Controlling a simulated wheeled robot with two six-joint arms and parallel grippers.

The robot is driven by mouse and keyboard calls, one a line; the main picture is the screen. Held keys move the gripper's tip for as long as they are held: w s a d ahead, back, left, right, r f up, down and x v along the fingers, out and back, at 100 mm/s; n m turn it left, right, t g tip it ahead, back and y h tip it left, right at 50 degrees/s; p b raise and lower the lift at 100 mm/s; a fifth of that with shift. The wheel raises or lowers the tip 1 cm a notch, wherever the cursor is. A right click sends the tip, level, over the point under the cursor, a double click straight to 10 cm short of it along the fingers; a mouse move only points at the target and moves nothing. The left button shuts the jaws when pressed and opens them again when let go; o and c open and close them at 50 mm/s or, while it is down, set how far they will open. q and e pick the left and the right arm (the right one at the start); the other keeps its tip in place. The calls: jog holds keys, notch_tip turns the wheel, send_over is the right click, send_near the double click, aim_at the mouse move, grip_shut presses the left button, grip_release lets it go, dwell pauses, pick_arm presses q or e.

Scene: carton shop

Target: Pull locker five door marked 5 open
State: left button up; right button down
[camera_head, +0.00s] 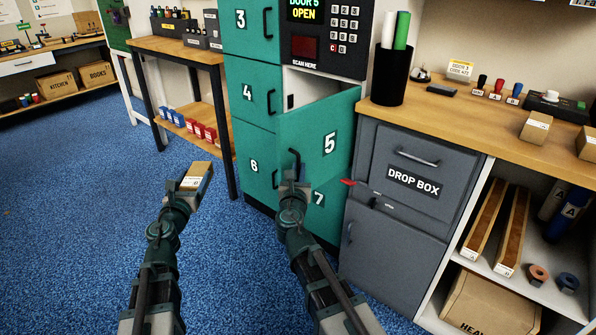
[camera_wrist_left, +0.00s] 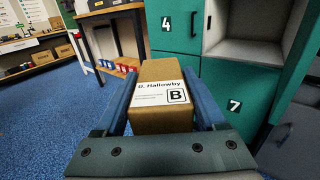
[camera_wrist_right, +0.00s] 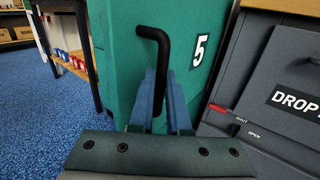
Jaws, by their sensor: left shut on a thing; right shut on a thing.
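The green locker door marked 5 (camera_head: 318,118) stands partly open in the head view, swung outward, with the pale inside of the locker (camera_head: 306,88) showing above it. Its black bent handle (camera_wrist_right: 160,42) is in the right wrist view. My right gripper (camera_head: 292,184) is shut on the lower part of that handle. My left gripper (camera_head: 192,182) is shut on a small brown carton (camera_wrist_left: 165,85) and holds it in the air left of the lockers. The carton's label reads "Hallowby" and B. The left wrist view shows the open, empty-looking compartment (camera_wrist_left: 242,52).
The keypad display (camera_head: 304,8) reads "DOOR 5 OPEN". A grey drop box (camera_head: 400,215) and the counter (camera_head: 465,108) stand close to the right of the door. A wooden side table (camera_head: 165,46) is on the left. Blue floor (camera_head: 70,200) is clear in front.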

jog(key=shift+d, duration=0.2)
pick_arm(q)
jog(key=shift+d, duration=0.1)
pick_arm(e)
jog(key=c, duration=1.2)
grip_release()
jog(key=shift+o, duration=0.2)
